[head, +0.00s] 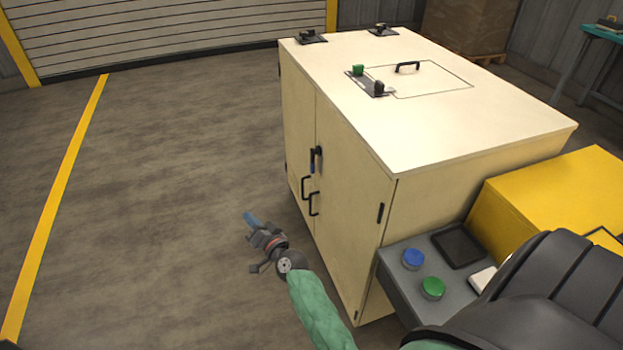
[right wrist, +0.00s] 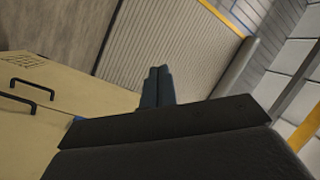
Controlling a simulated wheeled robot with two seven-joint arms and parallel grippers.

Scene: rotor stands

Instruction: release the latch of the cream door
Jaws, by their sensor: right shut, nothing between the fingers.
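The cream cabinet has two doors on its front face, and the nearer cream door (head: 350,215) shows in the head view. A dark latch with a blue part (head: 316,160) sits at the seam between the doors, above two black pull handles (head: 310,196). My right gripper (head: 251,219) is shut and empty, out in front of the doors, to the left of the handles and apart from the latch. In the right wrist view its fingers (right wrist: 157,88) are together. The handles (right wrist: 33,84) show at left there, and a small blue bit is partly hidden behind the gripper body. My left gripper is not in view.
The cabinet top (head: 450,110) carries a hatch with a black handle (head: 407,67) and small fittings. A grey panel with blue and green buttons (head: 433,288) and a yellow box (head: 550,200) stand at right. The floor (head: 170,170) left of the cabinet is clear.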

